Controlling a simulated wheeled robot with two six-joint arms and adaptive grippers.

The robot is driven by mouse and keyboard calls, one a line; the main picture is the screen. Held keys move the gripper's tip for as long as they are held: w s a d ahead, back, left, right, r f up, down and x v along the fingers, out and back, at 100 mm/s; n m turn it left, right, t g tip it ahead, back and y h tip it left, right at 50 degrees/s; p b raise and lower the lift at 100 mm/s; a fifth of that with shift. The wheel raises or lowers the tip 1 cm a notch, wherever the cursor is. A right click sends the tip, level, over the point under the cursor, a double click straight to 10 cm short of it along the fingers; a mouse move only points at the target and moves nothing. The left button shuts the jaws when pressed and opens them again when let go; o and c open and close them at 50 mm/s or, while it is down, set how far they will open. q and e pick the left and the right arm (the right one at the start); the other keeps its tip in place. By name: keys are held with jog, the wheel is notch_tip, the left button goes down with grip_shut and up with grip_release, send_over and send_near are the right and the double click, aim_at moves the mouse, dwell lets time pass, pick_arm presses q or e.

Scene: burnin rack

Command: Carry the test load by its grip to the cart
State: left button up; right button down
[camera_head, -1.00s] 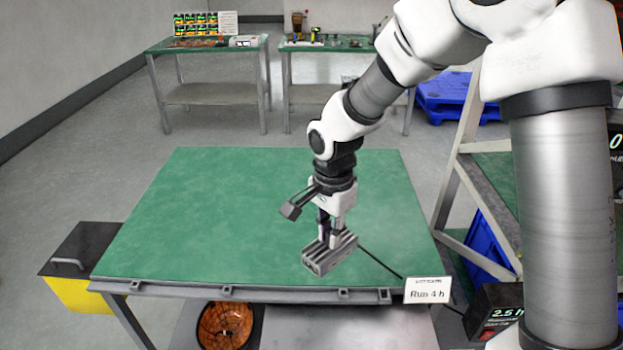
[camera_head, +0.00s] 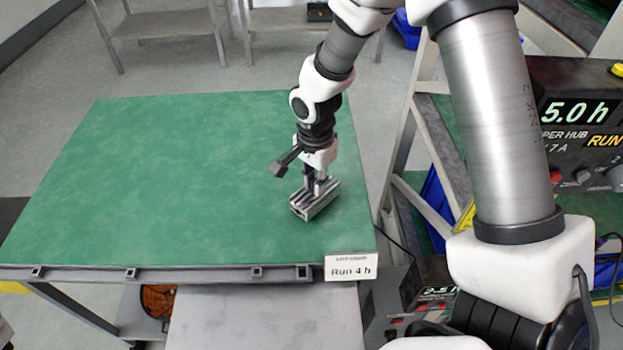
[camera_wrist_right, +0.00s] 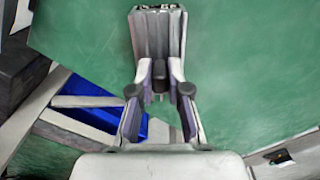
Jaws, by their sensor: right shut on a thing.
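The test load is a grey finned metal block (camera_head: 317,200), held over the right part of a green-topped table (camera_head: 170,170) that may be the cart. My right gripper (camera_head: 316,184) points down and is shut on the load from above. In the right wrist view the load (camera_wrist_right: 158,35) shows beyond the fingertips (camera_wrist_right: 160,82), with green surface around it. The grip itself is mostly hidden between the fingers. I cannot tell whether the load touches the green top or hangs just above it. My left gripper is not in view.
A "Run 4 h" card (camera_head: 351,268) hangs at the table's front right corner. A rack (camera_head: 400,150) stands to the right, with a black box (camera_head: 575,120) reading 5.0 h. Another dark box (camera_head: 430,290) sits lower. The rest of the green top is clear.

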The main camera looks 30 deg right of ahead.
jog(key=shift+a+f, duration=0.15)
jog(key=shift+f, duration=0.15)
jog(key=c, duration=1.1)
grip_release()
jog(key=shift+c, duration=0.2)
notch_tip(320, 180, up, 12)
jog(key=shift+r, duration=0.2)
jog(key=shift+f, duration=0.1)
